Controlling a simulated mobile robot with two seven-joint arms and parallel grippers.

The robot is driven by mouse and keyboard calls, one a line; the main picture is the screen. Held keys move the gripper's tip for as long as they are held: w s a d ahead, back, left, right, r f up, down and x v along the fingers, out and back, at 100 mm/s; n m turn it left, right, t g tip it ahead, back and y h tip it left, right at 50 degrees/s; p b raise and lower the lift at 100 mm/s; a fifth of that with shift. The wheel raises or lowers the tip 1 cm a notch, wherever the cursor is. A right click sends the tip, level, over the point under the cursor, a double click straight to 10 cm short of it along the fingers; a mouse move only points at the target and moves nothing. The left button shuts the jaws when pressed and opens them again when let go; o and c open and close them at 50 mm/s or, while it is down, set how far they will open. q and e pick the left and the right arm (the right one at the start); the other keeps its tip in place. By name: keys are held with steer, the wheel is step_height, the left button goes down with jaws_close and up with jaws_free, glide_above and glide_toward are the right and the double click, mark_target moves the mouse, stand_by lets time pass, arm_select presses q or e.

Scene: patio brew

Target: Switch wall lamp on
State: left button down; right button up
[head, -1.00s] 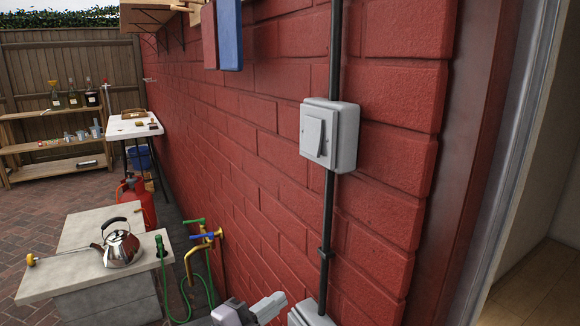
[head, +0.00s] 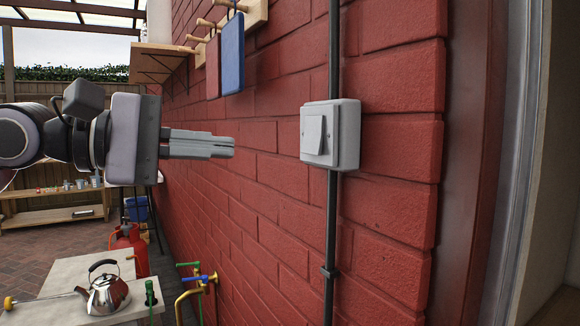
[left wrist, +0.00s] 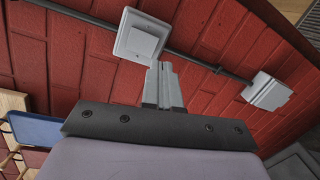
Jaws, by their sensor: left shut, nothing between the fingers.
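The wall switch (head: 330,135) is a pale grey box with a tilted rocker plate, mounted on the red brick wall on a dark vertical conduit. It also shows in the left wrist view (left wrist: 142,36), just beyond the fingertips. My left gripper (head: 232,147) is shut and empty, pointing right at about the switch's height, with a gap between its tips and the switch in the head view. The shut fingers also show in the left wrist view (left wrist: 161,68). No wall lamp is recognisable, and my right gripper is not in view.
A second grey box (left wrist: 265,91) sits along the conduit. Blue (head: 232,53) and dark red boards hang from pegs above left. Brass taps (head: 195,287) project from the wall below. A kettle (head: 104,294) stands on a slab at lower left. A door frame (head: 505,160) is at right.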

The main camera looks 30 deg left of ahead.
arm_select(q)
steer(key=shift+s+a+r+m+t+y, duration=0.35)
steer(key=shift+s+a+y, duration=0.1)
steer(key=shift+y, duration=0.1)
steer(key=shift+s+a+r+m+t+y, duration=0.25)
steer(key=shift+s+a+m+y, duration=0.1)
steer(key=shift+s+a+y, duration=0.15)
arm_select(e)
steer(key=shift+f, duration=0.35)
arm_select(q)
steer(key=p, duration=0.7)
glide_toward(309, 149)
steer(key=p+x, duration=0.4)
steer(key=x, duration=0.1)
steer(key=shift+w+d+r, duration=0.1)
steer(key=shift+w+r, duration=0.05)
steer(key=shift+w, duration=0.05)
steer(key=shift+w+d+f, duration=0.2)
steer(key=shift+w+d, duration=0.15)
steer(key=shift+w, duration=0.25)
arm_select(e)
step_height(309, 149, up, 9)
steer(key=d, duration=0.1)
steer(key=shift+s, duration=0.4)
